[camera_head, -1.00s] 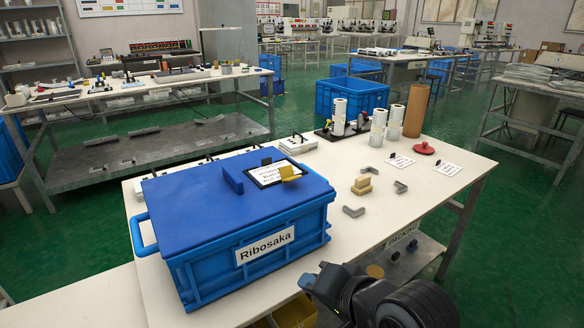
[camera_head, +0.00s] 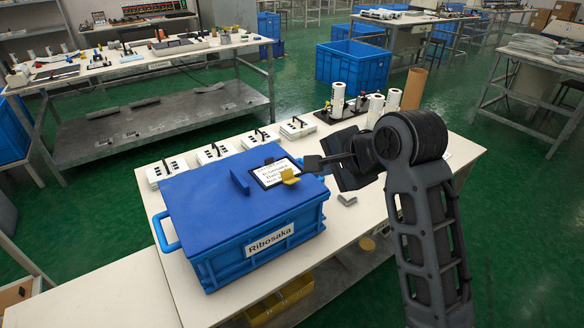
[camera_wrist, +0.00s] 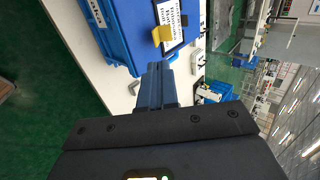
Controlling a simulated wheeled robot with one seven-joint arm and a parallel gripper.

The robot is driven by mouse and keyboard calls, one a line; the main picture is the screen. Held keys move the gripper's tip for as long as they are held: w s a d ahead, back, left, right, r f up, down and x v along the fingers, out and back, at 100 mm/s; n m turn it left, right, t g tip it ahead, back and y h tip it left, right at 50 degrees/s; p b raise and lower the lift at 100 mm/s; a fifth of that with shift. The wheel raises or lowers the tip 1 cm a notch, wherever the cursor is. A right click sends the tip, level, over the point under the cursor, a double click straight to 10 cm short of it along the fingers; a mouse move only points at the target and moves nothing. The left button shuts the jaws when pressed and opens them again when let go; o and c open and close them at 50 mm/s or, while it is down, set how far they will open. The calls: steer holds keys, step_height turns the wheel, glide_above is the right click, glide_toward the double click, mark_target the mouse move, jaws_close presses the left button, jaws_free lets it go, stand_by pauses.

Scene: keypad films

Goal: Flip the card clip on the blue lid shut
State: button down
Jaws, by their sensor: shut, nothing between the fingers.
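The blue lid (camera_head: 195,195) lies on the blue crate (camera_head: 225,262), which is labelled Ribosaka. A white printed card (camera_head: 272,174) in a dark frame lies near the lid's right side. The yellow card clip (camera_head: 290,177) stands tilted up at the card's front edge; it also shows in the wrist view (camera_wrist: 162,35). A blue upright tab (camera_head: 239,182) stands left of the card. My gripper (camera_head: 307,163) is shut and empty, just right of the card and clip. In the wrist view its fingertips (camera_wrist: 156,68) point toward the lid, apart from the clip.
Several white keypad boxes (camera_head: 212,153) line the table's back. White rolls (camera_head: 338,100) on a black stand and a brown cylinder (camera_head: 413,88) stand behind my arm. A grey piece (camera_head: 347,199) lies right of the crate. The table's left front is bare.

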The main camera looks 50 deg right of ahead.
mark_target(285, 175)
steer(key=shift+f, duration=0.1)
steer(key=x, duration=1.3)
steer(key=shift+w+d, duration=0.2)
steer(key=shift+w, duration=0.4)
steer(key=shift+w, duration=0.2)
